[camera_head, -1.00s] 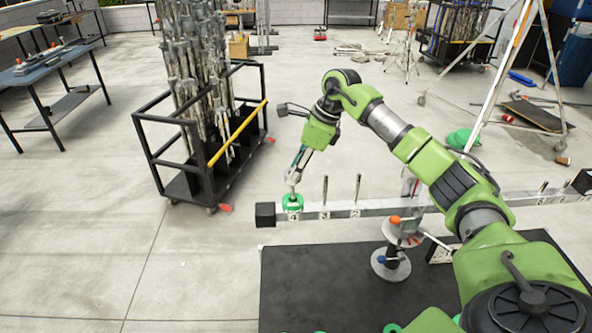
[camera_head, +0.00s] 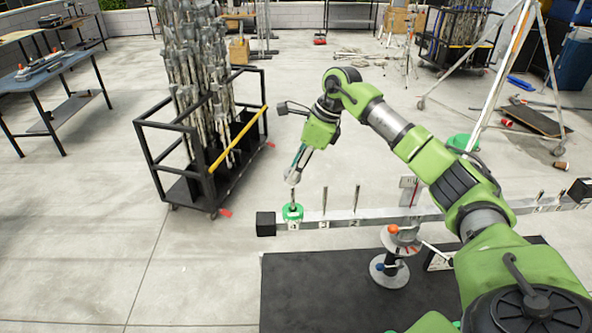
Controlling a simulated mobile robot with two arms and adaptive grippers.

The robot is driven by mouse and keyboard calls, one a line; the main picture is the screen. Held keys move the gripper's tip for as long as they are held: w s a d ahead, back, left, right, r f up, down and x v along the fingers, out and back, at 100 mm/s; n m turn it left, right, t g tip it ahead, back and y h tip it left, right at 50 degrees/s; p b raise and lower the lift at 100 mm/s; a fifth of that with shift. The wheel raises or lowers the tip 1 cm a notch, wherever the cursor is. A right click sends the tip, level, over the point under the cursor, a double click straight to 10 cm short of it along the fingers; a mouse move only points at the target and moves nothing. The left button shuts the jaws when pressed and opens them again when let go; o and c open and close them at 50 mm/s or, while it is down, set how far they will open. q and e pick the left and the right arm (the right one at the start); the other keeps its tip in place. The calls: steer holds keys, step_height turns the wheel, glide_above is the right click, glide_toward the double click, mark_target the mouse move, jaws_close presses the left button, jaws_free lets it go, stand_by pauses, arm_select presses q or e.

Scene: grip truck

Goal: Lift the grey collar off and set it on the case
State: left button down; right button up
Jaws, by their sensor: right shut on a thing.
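My right gripper (camera_head: 292,176) reaches down over the left end of a pale beam (camera_head: 376,215). It is shut on a small grey piece, which I take to be the grey collar; the fingers partly hide it. Below it, a green ring (camera_head: 292,212) sits at the beam's leftmost peg, marked 4. The gripper is apart from the green ring, with a bit of peg between them. A flat black surface (camera_head: 310,295), likely the top of the case, lies in front of the beam. My left gripper is out of view.
Two bare pegs (camera_head: 325,199) stand beside the green ring. A stand with round plates (camera_head: 389,271) and an orange knob rises from the black surface. A black cart of poles (camera_head: 205,170) is at left. The black surface's left part is clear.

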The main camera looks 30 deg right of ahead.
step_height(320, 180, up, 10)
steer(key=p, duration=0.4)
steer(key=shift+p, duration=0.3)
stand_by(0.6)
steer(key=shift+f, duration=0.1)
